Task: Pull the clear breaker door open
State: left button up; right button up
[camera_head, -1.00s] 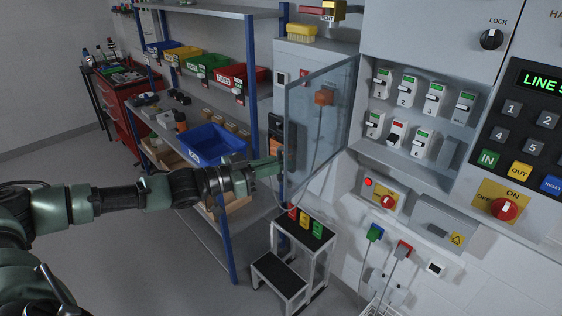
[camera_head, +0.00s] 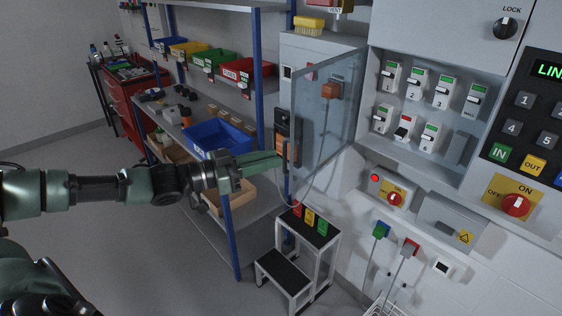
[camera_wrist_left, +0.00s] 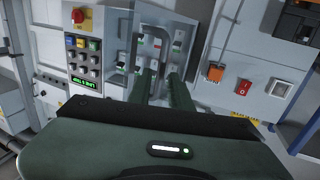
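The clear breaker door (camera_head: 325,125) stands swung out from the grey cabinet, hinged beside the breaker recess. The breakers (camera_head: 413,97) show uncovered to its right. The door's grey handle (camera_head: 287,158) is on its free edge; it also shows in the left wrist view (camera_wrist_left: 150,42). My left gripper (camera_head: 282,160) is at the handle. In the left wrist view its two green fingers (camera_wrist_left: 161,75) stand apart, with the handle at and between their tips. Whether they touch it cannot be told. My right gripper is out of view.
A blue-post shelf (camera_head: 259,95) with coloured bins stands left of the door. A small black-topped step (camera_head: 312,228) with coloured tags is below it. The control panel (camera_head: 530,130) is right of the breakers. Open floor lies at the lower left.

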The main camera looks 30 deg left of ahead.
pick_arm(q)
jog(key=shift+b+v, duration=0.35)
jog(key=shift+v, duration=1.2)
